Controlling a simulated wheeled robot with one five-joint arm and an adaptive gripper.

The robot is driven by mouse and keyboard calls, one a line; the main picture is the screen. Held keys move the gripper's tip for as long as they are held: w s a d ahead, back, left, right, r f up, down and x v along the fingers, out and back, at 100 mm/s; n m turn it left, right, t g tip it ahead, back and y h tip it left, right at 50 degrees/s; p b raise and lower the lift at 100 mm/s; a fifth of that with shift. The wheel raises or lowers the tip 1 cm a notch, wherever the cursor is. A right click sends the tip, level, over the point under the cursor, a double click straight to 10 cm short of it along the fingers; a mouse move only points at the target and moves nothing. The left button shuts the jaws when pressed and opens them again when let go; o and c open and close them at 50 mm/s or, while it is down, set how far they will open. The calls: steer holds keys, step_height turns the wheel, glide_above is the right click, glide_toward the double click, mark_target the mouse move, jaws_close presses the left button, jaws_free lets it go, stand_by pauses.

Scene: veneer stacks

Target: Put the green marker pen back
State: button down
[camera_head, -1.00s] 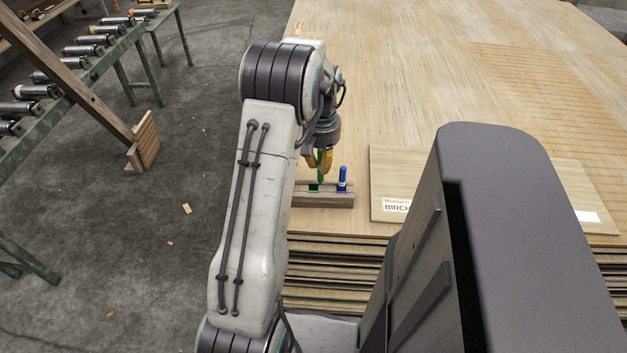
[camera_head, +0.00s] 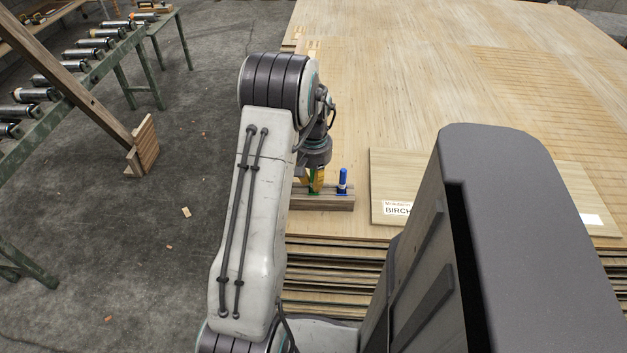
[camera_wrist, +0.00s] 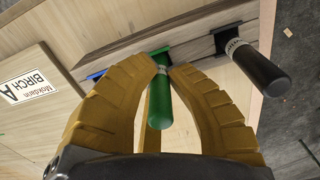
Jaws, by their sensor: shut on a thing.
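My gripper (camera_head: 317,182) is low over the wooden pen holder (camera_head: 325,204), pointing down, with its yellow fingers shut on the green marker pen (camera_wrist: 159,100). In the wrist view the fingertips (camera_wrist: 168,68) close around the pen near its far end. That end meets a green square on the holder; I cannot tell how deep it sits. A blue marker (camera_head: 343,180) stands upright in the holder, just right of my gripper in the head view. A black marker (camera_wrist: 258,70) stands in its dark square on the other side of the green one.
The holder rests near the front left edge of the veneer stack (camera_head: 410,60). A board with a birch label (camera_head: 397,209) lies to its right. Grey floor and a roller conveyor (camera_head: 90,62) are to the left.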

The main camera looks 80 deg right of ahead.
steer(key=shift+f, duration=0.15)
steer(key=c, duration=1.3)
jaws_free()
step_height(320, 180, up, 12)
steer(key=shift+r+p, duration=0.1)
steer(key=shift+p, duration=0.95)
steer(key=shift+r, duration=0.1)
